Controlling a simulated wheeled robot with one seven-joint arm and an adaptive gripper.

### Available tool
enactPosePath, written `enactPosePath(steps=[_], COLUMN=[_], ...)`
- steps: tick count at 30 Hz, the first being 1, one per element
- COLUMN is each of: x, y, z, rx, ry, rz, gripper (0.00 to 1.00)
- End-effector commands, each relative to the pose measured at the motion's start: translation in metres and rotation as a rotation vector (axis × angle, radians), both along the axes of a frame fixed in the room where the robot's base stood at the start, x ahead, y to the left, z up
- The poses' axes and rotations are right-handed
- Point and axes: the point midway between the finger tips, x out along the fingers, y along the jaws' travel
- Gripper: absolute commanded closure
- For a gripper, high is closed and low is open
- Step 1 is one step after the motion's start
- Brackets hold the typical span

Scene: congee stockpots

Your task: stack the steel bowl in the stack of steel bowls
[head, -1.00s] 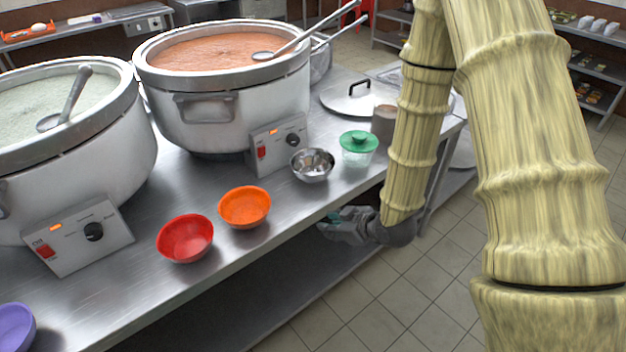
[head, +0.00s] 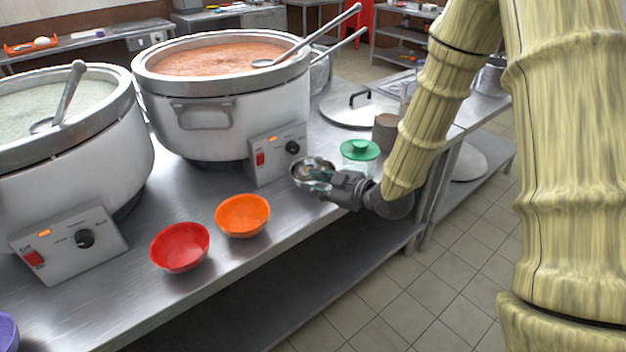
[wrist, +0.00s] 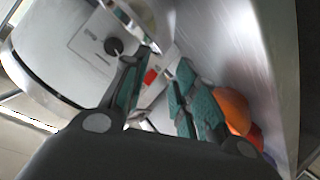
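A steel bowl (head: 309,167) stands on the steel counter, in front of the orange-soup pot's control box. In the wrist view a curved shiny rim, seemingly this bowl's (wrist: 146,14), shows at the top, beyond the fingertips. My gripper (head: 324,186) is at the bowl's near right side, low by the counter's front edge. In the wrist view my gripper (wrist: 166,62) has its teal-padded fingers apart, with a gap between them. I cannot tell whether a finger touches the bowl. No clear stack of steel bowls shows; a metal vessel (head: 490,77) at the right is partly hidden by my arm.
A green-lidded container (head: 360,151) and a brown canister (head: 386,130) stand close to the right of the bowl. Orange (head: 243,216) and red (head: 180,247) bowls sit to the left. Large pots (head: 205,120) fill the back. A flat pot lid (head: 350,110) lies behind.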

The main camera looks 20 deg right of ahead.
Motion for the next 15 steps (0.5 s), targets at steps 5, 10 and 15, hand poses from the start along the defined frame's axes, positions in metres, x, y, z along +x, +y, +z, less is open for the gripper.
enactPosePath(steps=[5, 10, 15], x=[0.008, 0.021, 0.04], y=[0.004, 0.012, 0.022], z=[-0.004, -0.009, -0.017], rx=[0.0, 0.0, -0.001], ry=[0.001, 0.002, 0.003], rz=[-0.001, 0.001, 0.001], gripper=[0.72, 0.72, 0.72])
